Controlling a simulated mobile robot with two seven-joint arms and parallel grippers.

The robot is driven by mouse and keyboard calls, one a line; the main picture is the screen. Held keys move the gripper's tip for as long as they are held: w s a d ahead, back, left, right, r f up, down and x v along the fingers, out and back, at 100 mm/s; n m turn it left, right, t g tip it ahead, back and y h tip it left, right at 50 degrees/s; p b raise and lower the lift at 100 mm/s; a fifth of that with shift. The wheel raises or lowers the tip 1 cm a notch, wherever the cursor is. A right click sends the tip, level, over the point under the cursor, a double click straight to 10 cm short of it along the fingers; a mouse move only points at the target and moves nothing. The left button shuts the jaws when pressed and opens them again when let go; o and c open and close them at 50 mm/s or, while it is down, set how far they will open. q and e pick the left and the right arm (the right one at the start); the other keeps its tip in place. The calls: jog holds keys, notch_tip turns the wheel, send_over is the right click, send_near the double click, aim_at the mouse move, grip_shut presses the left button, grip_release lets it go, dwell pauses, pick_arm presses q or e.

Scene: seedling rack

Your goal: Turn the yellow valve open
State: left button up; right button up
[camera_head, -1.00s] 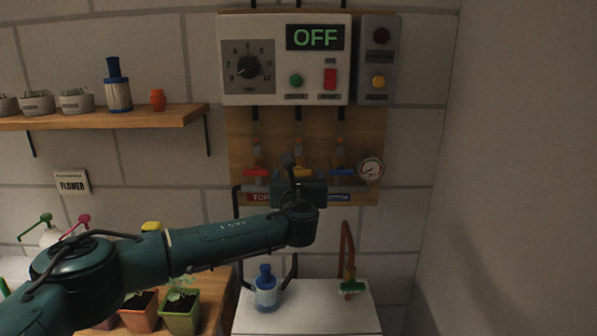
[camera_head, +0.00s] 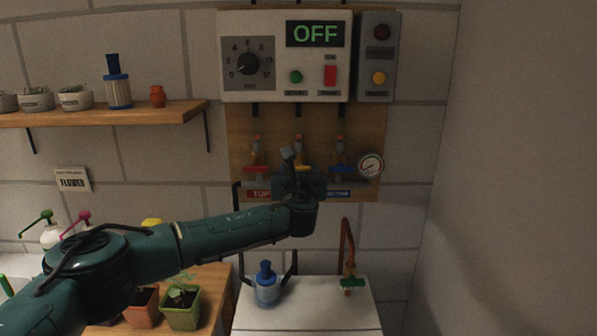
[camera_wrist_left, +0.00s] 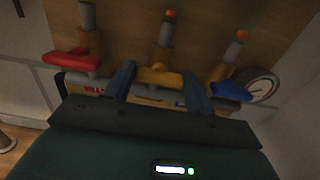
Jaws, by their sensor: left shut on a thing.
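The yellow valve (camera_wrist_left: 160,76) is the middle one of three valves on a wooden wall board. In the left wrist view its handle lies between the two fingers of my left gripper (camera_wrist_left: 158,84), which is shut on it. In the head view my left arm reaches up from the left, and the gripper (camera_head: 298,168) hides most of the yellow handle (camera_head: 303,168). The red valve (camera_wrist_left: 72,59) is to its left and the blue valve (camera_wrist_left: 231,90) to its right. My right gripper does not show.
A control box (camera_head: 265,80) with a display reading OFF hangs above the valves. A pressure gauge (camera_head: 370,165) is right of the blue valve. Below, a white counter (camera_head: 320,312) carries a blue bottle (camera_head: 266,287). A wall closes the right side.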

pick_arm(q)
jog(key=shift+c, duration=1.1)
